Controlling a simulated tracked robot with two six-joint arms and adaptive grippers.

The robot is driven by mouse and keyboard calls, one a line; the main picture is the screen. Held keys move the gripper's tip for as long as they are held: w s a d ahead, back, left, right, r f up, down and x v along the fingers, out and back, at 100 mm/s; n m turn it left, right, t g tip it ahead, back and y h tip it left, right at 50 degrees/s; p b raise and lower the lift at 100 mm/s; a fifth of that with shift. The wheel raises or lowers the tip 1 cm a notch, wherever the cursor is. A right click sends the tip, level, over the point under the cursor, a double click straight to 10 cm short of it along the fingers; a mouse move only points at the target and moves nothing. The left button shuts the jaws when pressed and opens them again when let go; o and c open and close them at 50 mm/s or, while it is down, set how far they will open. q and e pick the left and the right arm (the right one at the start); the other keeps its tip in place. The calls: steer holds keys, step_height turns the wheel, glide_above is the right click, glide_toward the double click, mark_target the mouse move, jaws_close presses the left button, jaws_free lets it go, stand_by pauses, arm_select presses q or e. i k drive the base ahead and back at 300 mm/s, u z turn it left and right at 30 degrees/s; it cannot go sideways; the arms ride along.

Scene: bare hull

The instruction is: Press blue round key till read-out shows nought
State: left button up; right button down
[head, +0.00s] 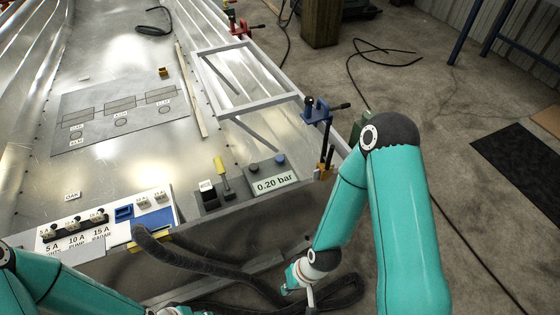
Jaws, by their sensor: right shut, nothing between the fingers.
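A grey box with a read-out (275,182) stands on the near edge of the metal hull sheet. The read-out shows 0.20 bar. On the box's top are a blue round key (280,159) at the right and a dark round key (254,166) at the left. My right gripper (311,297) is shut and empty, below and to the right of the box, beyond the hull's near edge and apart from the keys. My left gripper (185,312) is at the bottom edge, mostly cut off, so its fingers cannot be judged.
A yellow-handled tool (221,170) stands left of the box. A fuse panel (75,232) lies at the left. A thick dark hose (205,262) hangs over the near edge.

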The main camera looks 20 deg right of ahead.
mark_target(279, 159)
steer(key=k, duration=1.35)
steer(key=u, duration=0.35)
steer(key=i, duration=1.95)
steer(key=z, duration=0.55)
